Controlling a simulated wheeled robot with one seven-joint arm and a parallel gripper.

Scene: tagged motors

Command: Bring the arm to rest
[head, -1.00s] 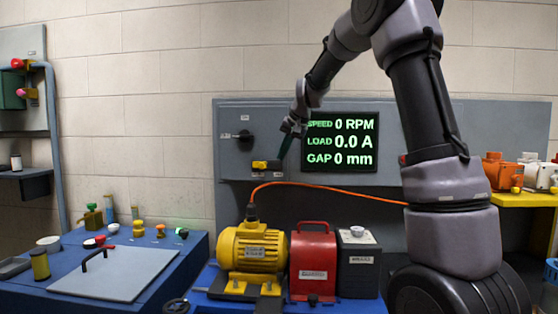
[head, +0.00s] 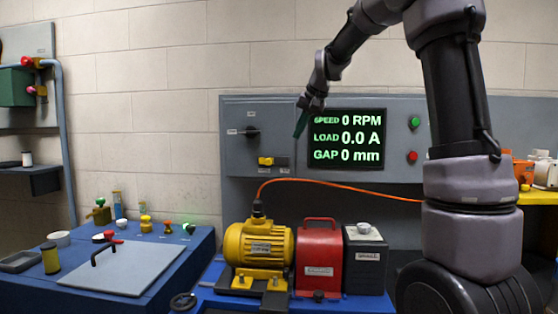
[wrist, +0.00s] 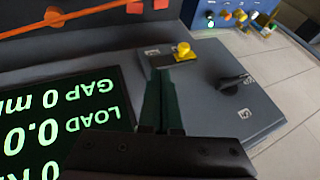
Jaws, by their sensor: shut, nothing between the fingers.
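My arm reaches in from the upper right in the head view, bent over the grey wall panel (head: 235,160). My gripper (head: 297,136) has dark green fingers, close together and pointing down, with nothing held. It appears in front of the left edge of the display (head: 346,165), above and right of the yellow switch (head: 265,161). In the wrist view the shut fingers (wrist: 160,72) point toward the panel, and the yellow switch (wrist: 183,51) shows just beyond their tips. I cannot tell the exact gap to the panel.
The display reads 0 RPM, 0.0 A and 0 mm. Below stand a yellow motor (head: 258,250), a red unit (head: 319,262) and a grey box (head: 365,264). An orange cable (head: 340,184) arcs above them. A blue bench (head: 190,245) with small parts stands left. Bare wall (head: 150,60) lies left of my arm.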

